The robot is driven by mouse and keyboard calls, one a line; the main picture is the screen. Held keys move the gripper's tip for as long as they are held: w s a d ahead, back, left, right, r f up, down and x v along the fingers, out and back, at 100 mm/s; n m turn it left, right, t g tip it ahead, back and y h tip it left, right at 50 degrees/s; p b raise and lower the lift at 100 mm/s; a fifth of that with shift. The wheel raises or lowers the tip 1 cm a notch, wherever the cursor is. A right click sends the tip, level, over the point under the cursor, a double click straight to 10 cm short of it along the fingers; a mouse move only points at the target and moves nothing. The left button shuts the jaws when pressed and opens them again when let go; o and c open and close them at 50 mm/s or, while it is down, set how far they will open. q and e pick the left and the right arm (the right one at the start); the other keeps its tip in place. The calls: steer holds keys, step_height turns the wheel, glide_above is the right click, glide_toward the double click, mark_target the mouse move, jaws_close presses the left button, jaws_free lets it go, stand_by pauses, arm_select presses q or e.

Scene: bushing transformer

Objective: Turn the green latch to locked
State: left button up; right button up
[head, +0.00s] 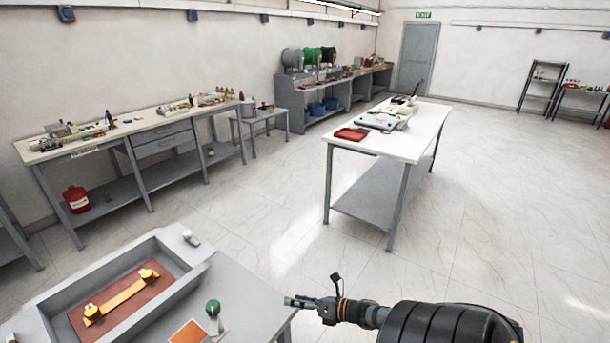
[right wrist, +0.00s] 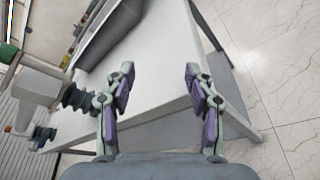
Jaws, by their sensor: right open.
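A green rounded knob on a pale stem (head: 213,309), which looks like the green latch, stands upright on the grey table at the bottom of the head view. Whether it is turned to locked cannot be told. My right gripper (head: 302,302) is off the table's right edge, to the right of the knob and apart from it. The right wrist view shows this gripper (right wrist: 160,78) with its fingers spread and nothing between them. A green part (right wrist: 8,53) shows at that view's left edge; I cannot tell if it is the same knob. My left gripper is not in view.
The grey table (head: 245,290) holds a tray (head: 185,262) with an orange bar (head: 122,295) on a brown plate. An orange card (head: 188,333) lies left of the knob. Dark ribbed bushings (right wrist: 75,97) show in the wrist view.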

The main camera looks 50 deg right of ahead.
steer(key=f+m, duration=0.1)
steer(key=d+f+m+h, duration=0.1)
steer(key=s+f, duration=0.1)
steer(key=shift+d+f+m, duration=0.1)
steer(key=shift+d+m, duration=0.15)
steer(key=shift+m, duration=0.15)
